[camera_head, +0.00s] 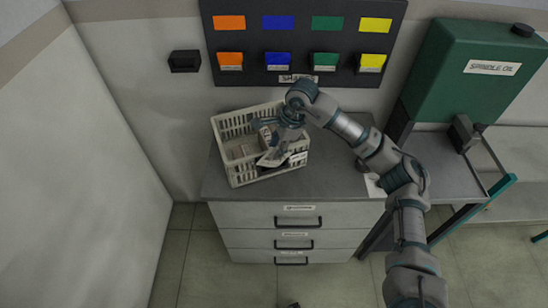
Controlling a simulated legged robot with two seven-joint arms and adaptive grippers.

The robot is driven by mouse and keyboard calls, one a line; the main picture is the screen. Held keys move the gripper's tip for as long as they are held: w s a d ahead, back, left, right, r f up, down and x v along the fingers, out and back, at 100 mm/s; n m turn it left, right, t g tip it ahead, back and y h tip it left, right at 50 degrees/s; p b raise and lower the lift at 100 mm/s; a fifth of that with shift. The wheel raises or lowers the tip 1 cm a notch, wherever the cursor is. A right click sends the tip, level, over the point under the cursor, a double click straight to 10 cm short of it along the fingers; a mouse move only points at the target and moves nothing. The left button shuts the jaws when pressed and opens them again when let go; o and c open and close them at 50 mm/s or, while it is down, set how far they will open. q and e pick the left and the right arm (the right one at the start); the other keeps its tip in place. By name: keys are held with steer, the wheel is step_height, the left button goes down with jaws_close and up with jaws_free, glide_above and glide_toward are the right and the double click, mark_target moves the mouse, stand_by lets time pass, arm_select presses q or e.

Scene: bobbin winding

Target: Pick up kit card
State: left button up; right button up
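No item is clearly readable as the kit card. A small white sheet (374,186) lies near the right end of the grey cabinet top, partly hidden by my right forearm. My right gripper (272,152) reaches down over the cream slatted basket (237,178) on that cabinet. A pale flat piece shows at its fingers, too small to tell whether it is held. Inside the basket are a few small boxes (242,151), partly hidden by the gripper. My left gripper is not in view.
A dark wall board (293,51) with orange, blue, green and yellow cards hangs behind the cabinet top (330,178). A green spindle oil tank (465,80) stands at right. A small black box (184,61) is on the wall. The cabinet top right of the basket is mostly clear.

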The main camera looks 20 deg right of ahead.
mark_target(269, 162)
steer(key=x, duration=0.4)
steer(key=shift+d, duration=0.15)
steer(key=shift+f, duration=0.1)
steer(key=shift+a, duration=0.3)
steer(key=shift+c, duration=0.5)
steer(key=shift+a, duration=0.1)
jaws_close()
arm_select(q)
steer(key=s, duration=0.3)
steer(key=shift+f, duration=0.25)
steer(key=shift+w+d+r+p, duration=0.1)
steer(key=shift+p, duration=0.2)
